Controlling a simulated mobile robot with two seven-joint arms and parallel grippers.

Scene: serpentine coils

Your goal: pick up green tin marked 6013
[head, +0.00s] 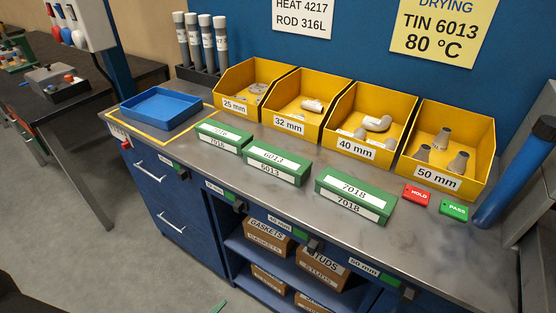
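The green tin marked 6013 (278,163) lies closed on the grey metal bench top (420,241), near its front edge. White labels on its top and front carry the number. It is the middle one of three green tins. The left tin (224,136) and the right tin (354,195) are both marked 7018. Neither of my grippers is in view.
Yellow bins (335,118) with fittings stand behind the tins. A blue tray (161,109) lies at the left end. Red HOLD (417,194) and green PASS (454,209) tags lie at the right, near a blue tube (512,177). Shelves with cardboard boxes (268,236) are below.

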